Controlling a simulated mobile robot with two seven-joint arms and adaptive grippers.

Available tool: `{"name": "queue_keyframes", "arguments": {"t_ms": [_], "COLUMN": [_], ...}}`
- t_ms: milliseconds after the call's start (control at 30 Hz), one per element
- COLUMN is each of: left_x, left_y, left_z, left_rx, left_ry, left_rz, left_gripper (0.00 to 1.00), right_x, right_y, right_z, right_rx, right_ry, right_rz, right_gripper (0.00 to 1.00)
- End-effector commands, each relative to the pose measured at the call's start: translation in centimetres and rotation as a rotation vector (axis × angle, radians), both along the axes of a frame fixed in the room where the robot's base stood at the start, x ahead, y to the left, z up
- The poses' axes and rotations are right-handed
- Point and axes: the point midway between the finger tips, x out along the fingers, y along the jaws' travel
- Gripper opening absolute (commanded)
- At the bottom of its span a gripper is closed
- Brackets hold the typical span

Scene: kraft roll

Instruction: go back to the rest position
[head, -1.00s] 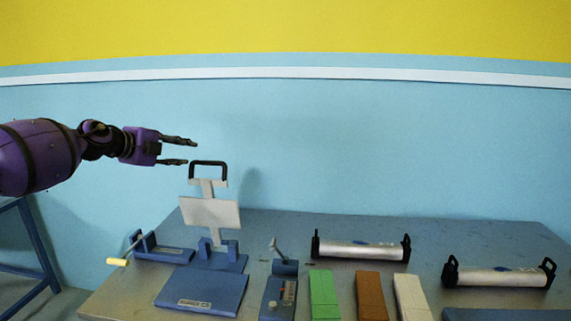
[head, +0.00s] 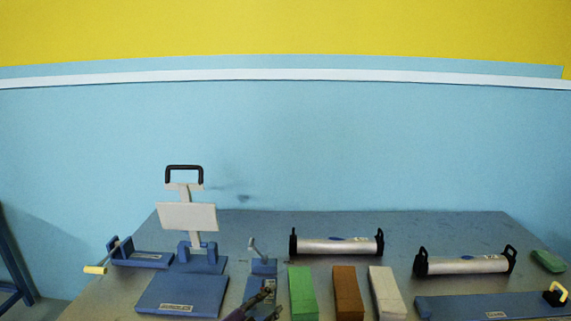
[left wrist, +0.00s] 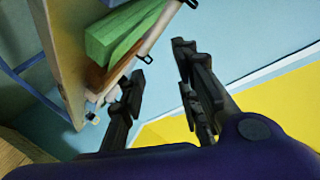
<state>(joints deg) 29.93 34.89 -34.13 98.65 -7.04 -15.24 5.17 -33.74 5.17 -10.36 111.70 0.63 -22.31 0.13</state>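My left gripper (head: 271,300) is low at the bottom edge of the head view, in front of the blue device with a lever (head: 263,268) and just left of the green block (head: 302,293). In the left wrist view its two dark fingers (left wrist: 160,62) stand apart with nothing between them. The green block also shows in that view (left wrist: 125,30), beyond the fingers. Whether the gripper touches the device cannot be told. My right gripper is in neither view.
The table (head: 250,228) holds a blue press with a black handle (head: 183,166), a brown block (head: 347,293), a white block (head: 386,293) and two silver rollers (head: 338,245) (head: 465,265). A long blue bar (head: 490,306) lies at the front right. The wall behind is bare.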

Motion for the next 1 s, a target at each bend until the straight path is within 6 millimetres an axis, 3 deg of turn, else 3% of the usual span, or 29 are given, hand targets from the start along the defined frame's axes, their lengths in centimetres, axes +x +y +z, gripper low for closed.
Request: {"name": "queue_keyframes", "arguments": {"t_ms": [33,167,400,600,700,833,1000], "left_x": [-2.4,-7.9,-20.2,-32.0,-36.4,-39.7,-40.7], "left_y": [0.5,2.8,9.0,13.8,14.8,15.0,15.2], "left_z": [-1.9,-6.4,-14.1,-19.2,-21.0,-22.1,-22.4], "left_rx": [-0.053,-0.165,-0.346,-0.424,-0.427,-0.421,-0.415], "left_ry": [0.062,0.211,0.475,0.643,0.705,0.752,0.766], "left_rz": [0.045,0.174,0.465,0.705,0.771,0.806,0.814], "left_gripper": [0.30,0.30,0.30,0.30,0.30,0.30,0.30], "right_x": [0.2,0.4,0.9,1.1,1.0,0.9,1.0], "right_y": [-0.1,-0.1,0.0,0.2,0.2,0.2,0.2], "right_z": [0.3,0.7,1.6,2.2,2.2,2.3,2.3], "right_rx": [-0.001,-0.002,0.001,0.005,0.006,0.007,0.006], "right_ry": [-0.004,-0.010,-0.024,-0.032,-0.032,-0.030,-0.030], "right_rz": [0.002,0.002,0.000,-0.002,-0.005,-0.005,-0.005], "right_gripper": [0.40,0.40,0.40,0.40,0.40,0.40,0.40]}}
